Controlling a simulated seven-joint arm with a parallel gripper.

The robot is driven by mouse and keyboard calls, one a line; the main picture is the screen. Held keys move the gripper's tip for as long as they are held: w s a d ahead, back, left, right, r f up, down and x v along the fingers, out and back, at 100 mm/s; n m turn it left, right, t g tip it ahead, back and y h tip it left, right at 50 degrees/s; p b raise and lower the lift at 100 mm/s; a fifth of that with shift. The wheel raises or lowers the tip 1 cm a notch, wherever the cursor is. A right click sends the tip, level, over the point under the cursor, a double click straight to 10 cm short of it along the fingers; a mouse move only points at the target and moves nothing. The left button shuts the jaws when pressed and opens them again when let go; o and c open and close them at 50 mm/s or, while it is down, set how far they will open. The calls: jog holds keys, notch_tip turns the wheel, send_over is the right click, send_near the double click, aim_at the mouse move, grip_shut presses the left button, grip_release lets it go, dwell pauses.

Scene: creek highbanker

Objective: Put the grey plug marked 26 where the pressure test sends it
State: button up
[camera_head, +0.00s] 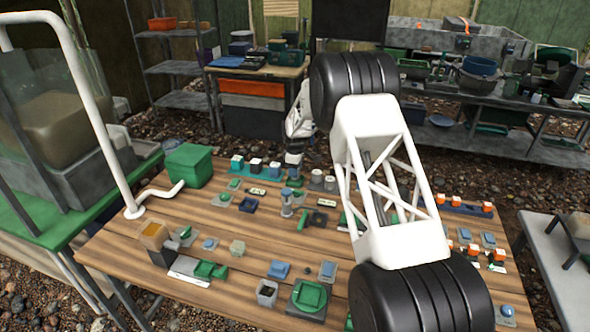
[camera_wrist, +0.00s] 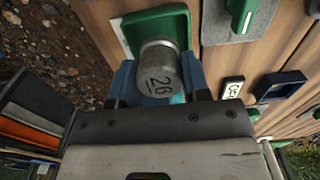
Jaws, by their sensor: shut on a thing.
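The grey cylindrical plug (camera_wrist: 158,75) shows its end face, marked 26, in the wrist view. My gripper (camera_wrist: 157,82) is shut on it, with a blue finger on each side. The plug is in front of a green square piece (camera_wrist: 128,32) with a pale edge; I cannot tell whether they touch. In the head view my gripper (camera_head: 293,160) is at the far side of the wooden table, and the plug cannot be made out clearly there. Two similar grey cylinders (camera_head: 317,177) stand to its right. I cannot tell which item is the pressure test.
The wooden table (camera_head: 225,300) carries many small blocks and fixtures. A green box (camera_head: 188,165) is at the left edge. Orange-topped pieces (camera_head: 466,250) line the right side. A dark blue tray (camera_wrist: 280,85) shows in the wrist view.

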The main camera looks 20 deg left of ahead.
jog(key=shift+f, duration=0.8)
dwell(1.4)
jog(key=o, duration=1.1)
jog(key=shift+r, duration=0.1)
jog(key=shift+r, duration=3.65)
